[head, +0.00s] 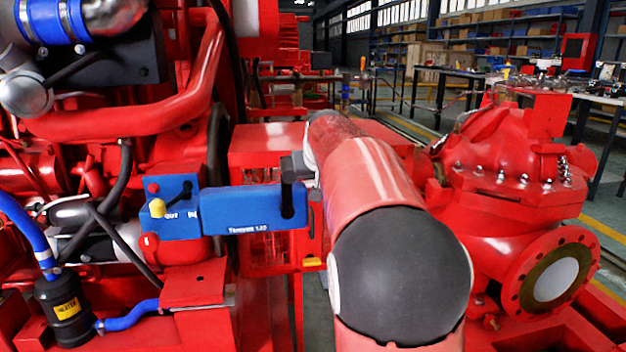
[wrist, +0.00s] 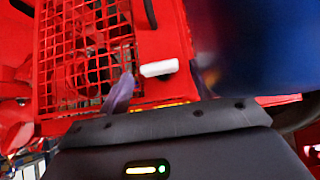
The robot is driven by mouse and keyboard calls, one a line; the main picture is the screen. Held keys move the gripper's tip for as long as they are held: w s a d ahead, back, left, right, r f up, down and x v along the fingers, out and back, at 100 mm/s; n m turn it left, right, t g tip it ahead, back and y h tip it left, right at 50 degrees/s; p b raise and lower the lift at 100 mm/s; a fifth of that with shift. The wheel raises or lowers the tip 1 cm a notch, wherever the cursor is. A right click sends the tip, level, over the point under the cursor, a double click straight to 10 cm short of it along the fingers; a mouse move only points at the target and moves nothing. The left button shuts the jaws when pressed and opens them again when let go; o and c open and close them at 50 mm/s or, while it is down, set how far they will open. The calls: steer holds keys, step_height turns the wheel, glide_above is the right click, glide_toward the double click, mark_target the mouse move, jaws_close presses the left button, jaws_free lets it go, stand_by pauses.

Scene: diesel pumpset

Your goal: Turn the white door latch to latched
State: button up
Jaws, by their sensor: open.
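The white door latch (wrist: 158,68) shows in the wrist view as a short white bar. It lies nearly level across the red frame beside the mesh door (wrist: 85,50). My gripper (wrist: 163,74) is open, with one finger to the left of the latch and one to the right. The latch appears between the fingertips; I cannot tell the remaining distance or any contact. In the head view my arm covers the latch and my gripper. Part of the red mesh (head: 265,258) shows below the blue box.
A blue box marked Terminal (head: 250,208) with a black handle stands left of my arm. In the wrist view a dark blue blurred body (wrist: 255,45) fills the upper right, close by. A red pump (head: 500,190) stands right of my arm; the engine (head: 120,120) is at left.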

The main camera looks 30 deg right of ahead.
steer(key=shift+c, duration=0.4)
steer(key=c, duration=0.9)
steer(key=shift+d+y, duration=0.1)
steer(key=shift+y, duration=0.2)
steer(key=shift+s+d+f+m+t+y+b, duration=0.1)
steer(key=shift+d+f+m+t+y+b, duration=0.3)
steer(key=shift+m+t+y+b, duration=0.7)
steer(key=shift+s+d+f+m+t+y+b, duration=0.15)
steer(key=shift+d+f+m+t+y+b, duration=0.2)
steer(key=shift+m+t+y, duration=1.4)
steer(key=shift+s+d+f+m+t+y+b, duration=0.1)
steer(key=shift+d+f+m+t+y+b, duration=0.5)
steer(key=shift+m+y, duration=1.4)
steer(key=shift+a+r+n+t+y, duration=0.1)
steer(key=shift+a+n+t+y, duration=0.15)
steer(key=shift+a+n+y, duration=0.15)
